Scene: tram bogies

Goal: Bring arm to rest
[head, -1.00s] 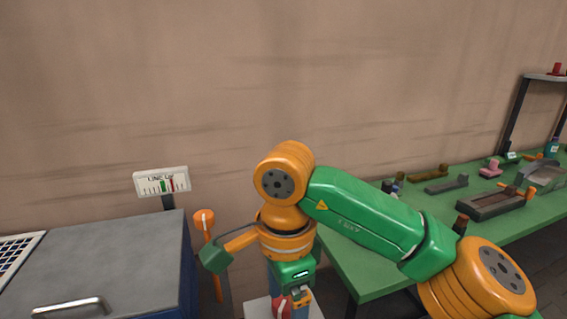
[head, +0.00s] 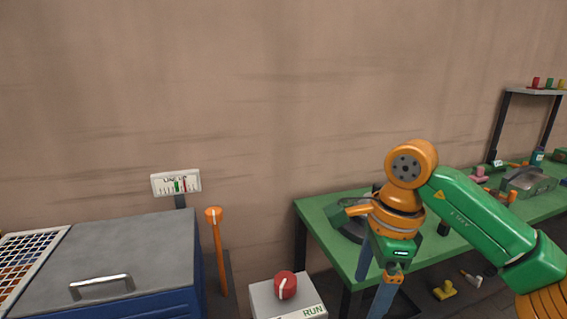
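My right arm comes in from the right, green and orange. Its gripper (head: 374,288) hangs downward in front of the green table, with two blue-grey fingers apart and nothing seen between them. The lower fingertip is cut by the frame's bottom edge. To its left, clear of the gripper, a pale box (head: 262,301) marked RUN carries a red knob (head: 286,284) with a white pointer mark. My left gripper is not in view.
The green table (head: 322,234) holds several parts. A grey-topped cabinet (head: 130,245) stands left, beside an orange-ended lever (head: 216,245) and a gauge sign (head: 176,183). A yellow piece (head: 444,290) lies low right. A shelf (head: 535,91) stands behind.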

